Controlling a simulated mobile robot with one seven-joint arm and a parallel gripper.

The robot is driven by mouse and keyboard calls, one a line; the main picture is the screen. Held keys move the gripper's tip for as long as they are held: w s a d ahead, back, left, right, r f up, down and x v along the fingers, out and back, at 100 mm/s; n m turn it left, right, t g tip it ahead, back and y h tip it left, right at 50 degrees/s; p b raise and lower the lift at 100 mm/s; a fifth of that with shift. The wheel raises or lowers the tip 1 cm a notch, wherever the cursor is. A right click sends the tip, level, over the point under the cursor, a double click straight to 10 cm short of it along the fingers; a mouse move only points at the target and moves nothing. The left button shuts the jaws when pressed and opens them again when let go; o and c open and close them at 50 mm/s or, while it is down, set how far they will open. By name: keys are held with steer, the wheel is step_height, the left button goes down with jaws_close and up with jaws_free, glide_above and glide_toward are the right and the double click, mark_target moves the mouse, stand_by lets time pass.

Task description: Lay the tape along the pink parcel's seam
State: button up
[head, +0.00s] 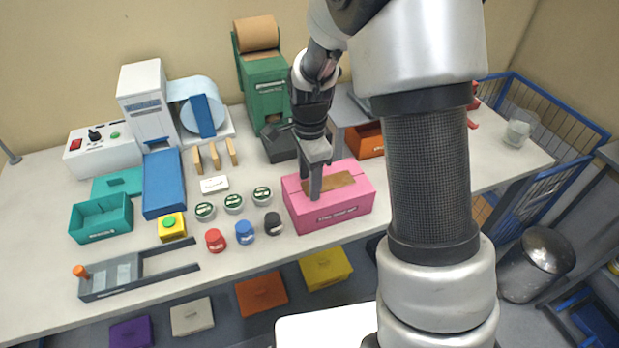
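The pink parcel (338,216) stands on the bench right of the middle in the head view, with a label on its front. A brown patch (340,181) lies on its top; I cannot tell whether it is tape or bare card. My gripper (314,192) points down over the left part of the parcel's top, its fingertips at or just above the brown patch. The fingers overlap in this view, so their gap and anything between them are hidden. No separate tape strip can be made out.
A green machine with a brown roll (257,34) stands behind the parcel, a dark tray (281,146) before it. An orange bin (366,140) is behind right.

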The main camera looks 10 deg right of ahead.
steer(key=shift+o, duration=0.6)
steer(key=shift+r, duration=0.55)
step_height(320, 180, up, 15)
steer(key=s+d+r+n+t+p, duration=0.1)
steer(key=s+r+n, duration=0.3)
steer(key=s+n, duration=0.4)
steer(key=s+d+r+n+t+p, duration=0.1)
steer(key=s+d+r+n+t, duration=0.2)
steer(key=s+n, duration=0.4)
steer(key=s+r+t, duration=0.1)
steer(key=s+r, duration=0.1)
steer(key=s, duration=0.3)
steer(key=shift+d+n+p, duration=0.3)
steer(key=shift+d+n, duration=0.1)
steer(key=shift+c, duration=0.2)
